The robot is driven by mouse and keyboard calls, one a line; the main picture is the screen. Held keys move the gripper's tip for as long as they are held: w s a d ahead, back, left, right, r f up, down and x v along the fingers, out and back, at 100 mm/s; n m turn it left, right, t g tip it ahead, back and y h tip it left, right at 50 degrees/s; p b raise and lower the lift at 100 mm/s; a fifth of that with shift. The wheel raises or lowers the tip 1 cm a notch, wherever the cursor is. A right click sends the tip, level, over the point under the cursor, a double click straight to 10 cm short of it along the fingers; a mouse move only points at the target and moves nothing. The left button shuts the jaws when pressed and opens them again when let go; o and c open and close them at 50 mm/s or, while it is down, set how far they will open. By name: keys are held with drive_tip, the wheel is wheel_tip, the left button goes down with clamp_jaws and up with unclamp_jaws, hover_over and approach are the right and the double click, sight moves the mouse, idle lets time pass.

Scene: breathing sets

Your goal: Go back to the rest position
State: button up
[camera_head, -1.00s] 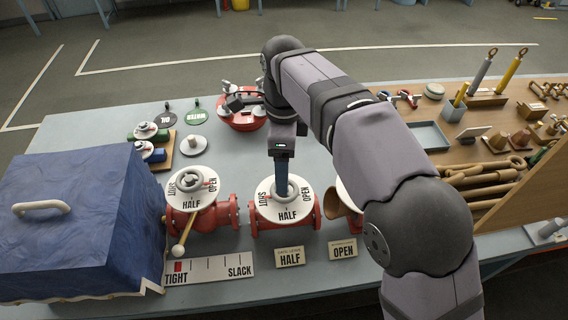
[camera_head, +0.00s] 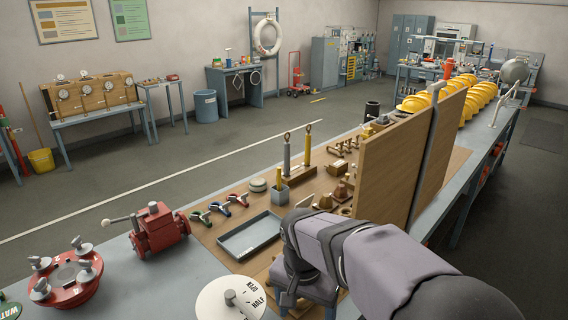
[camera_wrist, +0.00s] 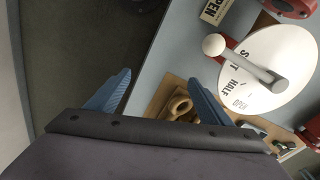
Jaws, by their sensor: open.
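My gripper (camera_wrist: 160,100) shows in the wrist view as two blue fingers spread wide with nothing between them. In the head view my arm reaches in from the lower right, and the fingertips are hidden. A white dial (camera_wrist: 262,95) marked SHUT and HALF, with a grey bar handle and round knob, lies to the upper right of the fingers in the wrist view, apart from them. A white dial (camera_head: 213,302) also shows at the bottom of the head view, left of my wrist and cut by the frame edge.
A grey tray (camera_head: 250,236), a red valve block (camera_head: 158,229) and a red round fitting (camera_head: 68,280) are on the bench. An upright wooden panel (camera_head: 392,165) stands beyond my arm. Wooden rings (camera_wrist: 180,107) lie below the fingers. Open floor lies left of the bench.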

drive_tip(key=s+d+f+n, duration=0.2)
drive_tip(key=s+d+f, duration=0.2)
drive_tip(key=s+d, duration=0.1)
drive_tip(key=s+d+f+n, duration=0.3)
drive_tip(key=s+d+f, duration=0.1)
drive_tip(key=s, duration=0.4)
drive_tip(key=shift+s+d+f+n+g+y+b, duration=0.2)
drive_tip(key=shift+d+f+n+g+y+b, duration=0.15)
drive_tip(key=shift+d, duration=0.35)
